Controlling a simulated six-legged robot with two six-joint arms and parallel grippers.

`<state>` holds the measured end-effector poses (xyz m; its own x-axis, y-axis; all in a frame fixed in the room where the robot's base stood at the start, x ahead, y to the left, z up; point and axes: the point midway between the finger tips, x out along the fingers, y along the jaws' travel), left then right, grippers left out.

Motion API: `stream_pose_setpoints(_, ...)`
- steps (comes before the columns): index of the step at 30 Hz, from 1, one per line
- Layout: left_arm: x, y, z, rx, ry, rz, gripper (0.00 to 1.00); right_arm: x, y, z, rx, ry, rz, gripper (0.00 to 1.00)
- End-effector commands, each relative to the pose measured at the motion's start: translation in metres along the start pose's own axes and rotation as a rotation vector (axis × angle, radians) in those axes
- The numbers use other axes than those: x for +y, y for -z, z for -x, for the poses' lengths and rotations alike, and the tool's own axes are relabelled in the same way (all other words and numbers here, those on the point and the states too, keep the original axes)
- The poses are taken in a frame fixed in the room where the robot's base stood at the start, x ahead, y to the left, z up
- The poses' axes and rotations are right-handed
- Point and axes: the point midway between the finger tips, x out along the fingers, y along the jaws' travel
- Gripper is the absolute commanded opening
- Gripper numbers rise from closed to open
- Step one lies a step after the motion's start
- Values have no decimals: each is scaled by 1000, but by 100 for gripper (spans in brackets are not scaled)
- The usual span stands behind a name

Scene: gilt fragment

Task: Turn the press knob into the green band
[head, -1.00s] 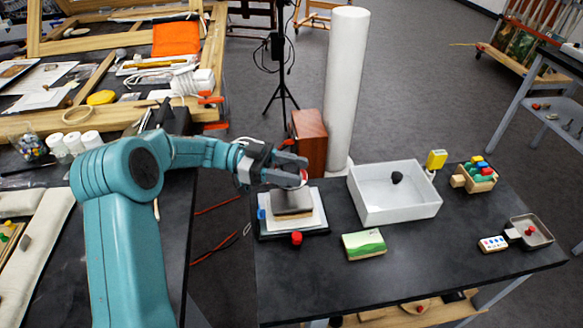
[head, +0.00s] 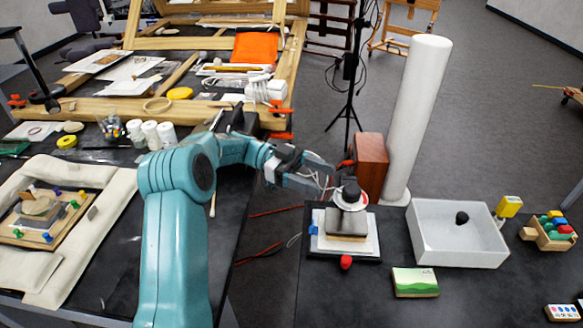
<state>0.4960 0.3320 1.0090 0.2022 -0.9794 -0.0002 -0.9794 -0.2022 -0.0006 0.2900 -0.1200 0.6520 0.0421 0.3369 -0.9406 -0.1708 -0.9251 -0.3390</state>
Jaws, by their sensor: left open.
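The press (head: 346,222) stands on the right-hand dark table, a grey block over a white sheet on a black base. On top is its black knob (head: 351,190), above a pale round dial (head: 352,204) with a little red at its edge. A green band on the dial is too small or hidden to make out. My left gripper (head: 331,181) is open just left of the knob, its fingertips close to it; I cannot tell whether they touch. The knob does not appear to be between the fingers. My right gripper is not in view.
A red button (head: 346,262) is at the press's front. A green-and-white box (head: 415,283) lies in front right. A white bin (head: 455,245) holding a dark lump stands to the right. A brown box (head: 370,163) and tall white column (head: 415,120) stand behind.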

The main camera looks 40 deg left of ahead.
Motion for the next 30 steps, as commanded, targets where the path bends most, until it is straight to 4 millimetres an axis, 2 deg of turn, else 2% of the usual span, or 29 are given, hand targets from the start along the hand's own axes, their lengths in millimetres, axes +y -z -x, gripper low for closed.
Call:
stream_pose_setpoints(1,-1,-2,15,-1,5,-3,67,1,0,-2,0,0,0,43)
stream_pose_setpoints(6,0,-2,53,-1,4,-2,67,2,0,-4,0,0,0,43)
stream_pose_setpoints(10,-1,1,69,1,2,-1,67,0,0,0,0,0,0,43)
stream_pose_setpoints(15,0,1,78,1,0,0,67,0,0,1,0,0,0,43)
stream_pose_setpoints(26,0,0,78,0,2,24,66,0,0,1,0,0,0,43)
stream_pose_setpoints(28,-5,1,78,2,24,74,66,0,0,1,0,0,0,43)
stream_pose_setpoints(30,-16,11,78,59,77,105,66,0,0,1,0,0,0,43)
